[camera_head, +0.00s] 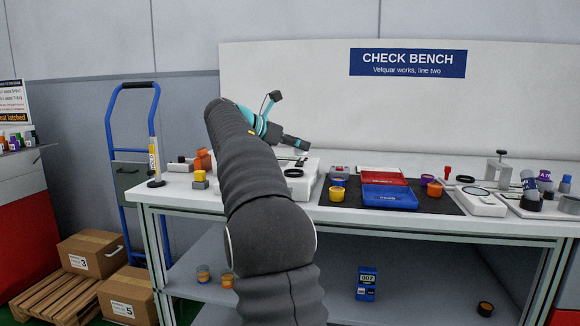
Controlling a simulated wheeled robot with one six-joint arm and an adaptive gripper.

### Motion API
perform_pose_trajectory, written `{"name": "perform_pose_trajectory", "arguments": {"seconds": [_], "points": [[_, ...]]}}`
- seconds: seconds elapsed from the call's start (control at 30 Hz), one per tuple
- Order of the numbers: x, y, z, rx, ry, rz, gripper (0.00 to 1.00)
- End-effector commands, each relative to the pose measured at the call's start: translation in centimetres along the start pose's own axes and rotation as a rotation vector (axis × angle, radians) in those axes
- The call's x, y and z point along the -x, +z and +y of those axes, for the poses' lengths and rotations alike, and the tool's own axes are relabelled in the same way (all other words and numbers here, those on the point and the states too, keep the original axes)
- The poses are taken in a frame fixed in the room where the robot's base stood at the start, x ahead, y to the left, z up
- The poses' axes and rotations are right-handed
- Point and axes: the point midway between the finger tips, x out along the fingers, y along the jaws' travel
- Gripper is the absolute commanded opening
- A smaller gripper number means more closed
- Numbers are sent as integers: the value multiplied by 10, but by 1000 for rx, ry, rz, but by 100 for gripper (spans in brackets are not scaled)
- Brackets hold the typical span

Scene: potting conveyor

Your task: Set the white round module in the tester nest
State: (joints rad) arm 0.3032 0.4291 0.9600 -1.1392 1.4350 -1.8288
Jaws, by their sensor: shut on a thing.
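My gripper (296,143) shows small and dark above the left part of the bench, beyond my arm, pointing right and down. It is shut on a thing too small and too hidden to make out. I cannot pick out the white round module with certainty anywhere. A white box with a black ring (294,173) on top stands on the bench below my gripper, partly behind my arm. A white unit with a round pale top (480,202) stands further right. I cannot tell which of these is the tester nest.
A dark mat in the middle holds a red tray (385,178), a blue tray (390,196) and orange and blue cups. A clamp stand (499,168) and small bottles crowd the right end. A blue hand truck (113,130) and cartons (92,252) stand left.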

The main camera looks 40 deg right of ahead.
Motion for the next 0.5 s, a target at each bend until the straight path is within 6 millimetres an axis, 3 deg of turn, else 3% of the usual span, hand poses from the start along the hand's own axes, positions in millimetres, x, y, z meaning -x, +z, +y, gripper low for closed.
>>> {"name": "perform_pose_trajectory", "arguments": {"seconds": [0.23,0.5], "points": [[14,-20,1,-1,0,0,0],[2,-48,1,1,-1,0,0]]}}
